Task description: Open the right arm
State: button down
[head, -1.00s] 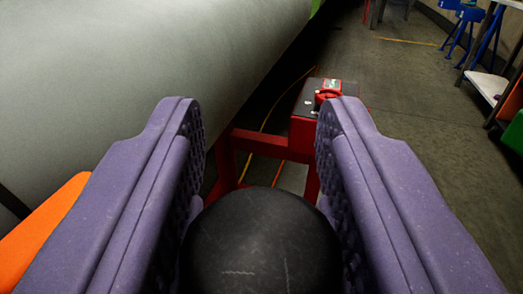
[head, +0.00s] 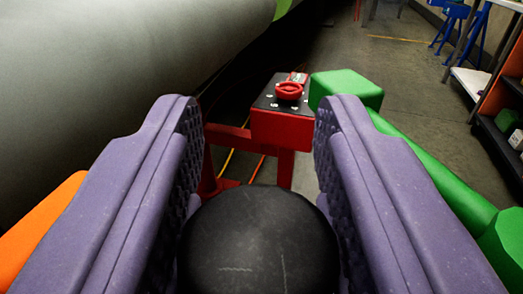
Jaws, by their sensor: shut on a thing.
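My gripper (head: 258,112) has two purple padded fingers, one on each side of a black round knob (head: 262,240) at the bottom middle. It is shut on this knob, and the fingers hide the knob's sides. What the knob is fixed to is out of view. A green bar with a block end (head: 345,88) runs along the right, partly behind the right finger. An orange piece (head: 40,215) shows at the left edge, behind the left finger. I cannot tell which of these coloured pieces belongs to the right arm.
A large grey curved wing surface (head: 110,60) fills the upper left. A red stand (head: 280,128) with a red round button (head: 289,91) is ahead, close to the green block. Cables lie beneath it. Open floor (head: 385,75) lies beyond; shelving (head: 490,85) is at the far right.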

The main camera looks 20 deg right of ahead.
jog(key=c, duration=0.7)
grip_release()
jog(key=shift+a, duration=0.1)
jog(key=shift+s, duration=0.1)
jog(key=p+v, duration=0.1)
jog(key=v, duration=0.6)
jog(key=shift+s+a, duration=0.1)
jog(key=shift+s, duration=0.15)
